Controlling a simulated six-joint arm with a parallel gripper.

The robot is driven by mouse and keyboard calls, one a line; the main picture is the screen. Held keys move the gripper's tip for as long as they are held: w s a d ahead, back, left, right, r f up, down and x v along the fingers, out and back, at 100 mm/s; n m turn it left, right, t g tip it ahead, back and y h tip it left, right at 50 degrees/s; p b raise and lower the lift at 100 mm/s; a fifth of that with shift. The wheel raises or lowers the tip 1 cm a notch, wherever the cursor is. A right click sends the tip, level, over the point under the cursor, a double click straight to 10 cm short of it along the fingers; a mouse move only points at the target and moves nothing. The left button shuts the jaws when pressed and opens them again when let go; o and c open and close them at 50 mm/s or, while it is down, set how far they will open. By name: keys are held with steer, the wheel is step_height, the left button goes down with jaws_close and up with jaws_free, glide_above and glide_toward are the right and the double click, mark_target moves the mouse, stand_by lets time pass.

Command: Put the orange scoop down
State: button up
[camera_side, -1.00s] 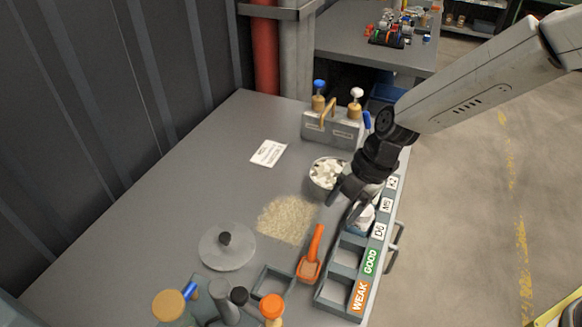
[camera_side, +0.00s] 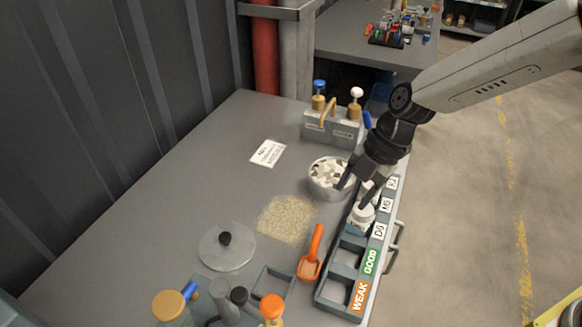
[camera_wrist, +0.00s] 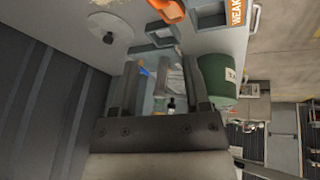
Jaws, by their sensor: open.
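The orange scoop (camera_side: 315,243) rests on the grey table, its handle pointing to the back and its bowl toward the front. It lies beside the compartment tray and apart from my gripper. My gripper (camera_side: 354,193) is open above the tray's far part, near the pot of white pieces, and up and to the right of the scoop. In the wrist view, the two spread fingers of my gripper (camera_wrist: 161,68) have nothing held between them. Part of the orange scoop (camera_wrist: 168,10) shows at the top edge there.
The grey tray (camera_side: 334,292) has labelled compartments and a white-topped item (camera_side: 362,214) in one. A metal pot (camera_side: 329,178) of white pieces stands behind. A granule patch (camera_side: 287,219), a round lid (camera_side: 227,248) and an empty square holder (camera_side: 274,284) surround the scoop. The left table is clear.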

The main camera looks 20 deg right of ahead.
steer(key=s+d+f+m+t+h, duration=0.1)
steer(key=s+d+m, duration=0.4)
steer(key=d+m, duration=0.5)
steer(key=s+d+f+m+t+h, duration=0.1)
steer(key=s+d+m+h, duration=0.3)
steer(key=d+m, duration=0.7)
steer(key=shift+s+m+t, duration=0.3)
steer(key=shift+s+m, duration=0.15)
steer(key=shift+m, duration=0.65)
steer(key=shift+c, duration=1)
steer(key=shift+w+a, duration=0.1)
steer(key=shift+w, duration=0.05)
